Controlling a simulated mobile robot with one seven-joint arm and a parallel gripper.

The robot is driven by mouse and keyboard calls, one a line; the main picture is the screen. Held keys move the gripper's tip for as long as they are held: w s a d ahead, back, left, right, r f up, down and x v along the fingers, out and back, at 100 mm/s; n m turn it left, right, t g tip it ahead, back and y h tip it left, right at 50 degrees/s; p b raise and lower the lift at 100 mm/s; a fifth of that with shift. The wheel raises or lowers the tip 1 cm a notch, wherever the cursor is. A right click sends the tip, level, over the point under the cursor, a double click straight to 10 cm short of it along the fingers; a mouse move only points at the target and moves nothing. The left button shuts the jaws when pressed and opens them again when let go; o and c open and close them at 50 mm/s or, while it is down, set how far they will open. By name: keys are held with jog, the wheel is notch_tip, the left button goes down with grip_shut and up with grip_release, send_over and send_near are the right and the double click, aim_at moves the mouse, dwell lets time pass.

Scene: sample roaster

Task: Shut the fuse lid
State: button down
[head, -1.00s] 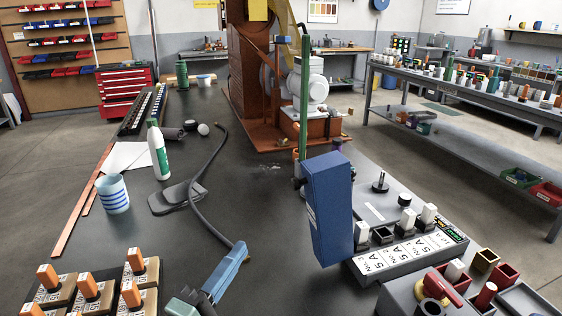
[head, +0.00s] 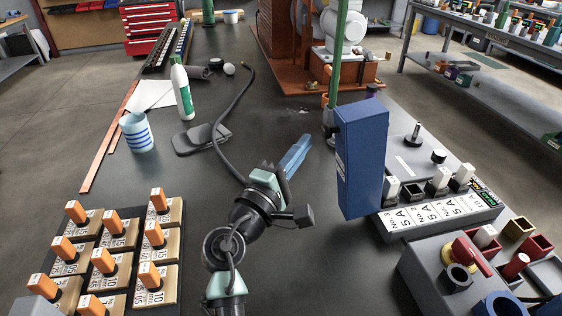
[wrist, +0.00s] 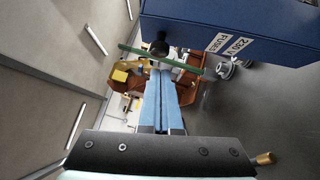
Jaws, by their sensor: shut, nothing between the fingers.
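The blue fuse lid (head: 360,155) stands open, upright along the left end of the grey fuse box (head: 440,215). A row of white fuse labels on the box is uncovered. In the wrist view the lid (wrist: 245,20) fills the upper right and bears a white "230 V FUSES" label. A round black knob (wrist: 160,46) sticks out at its left and also shows in the head view (head: 331,131). My gripper (head: 304,140) is left of the lid, apart from it, its blue fingers shut and empty. In the wrist view the fingers (wrist: 158,78) point towards the knob.
A green post (head: 340,60) stands behind the lid. A grey box with a red lever (head: 470,257) stands at the front right. Orange-handled blocks (head: 110,250) fill the front left. A cable (head: 235,105), a bottle (head: 181,90) and a striped cup (head: 137,132) lie beyond my arm.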

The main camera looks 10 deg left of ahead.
jog(key=shift+w+d+r, duration=0.15)
jog(key=shift+d, duration=0.25)
jog(key=shift+w+d+r, duration=0.1)
jog(key=shift+d, duration=0.3)
jog(key=shift+r, duration=0.1)
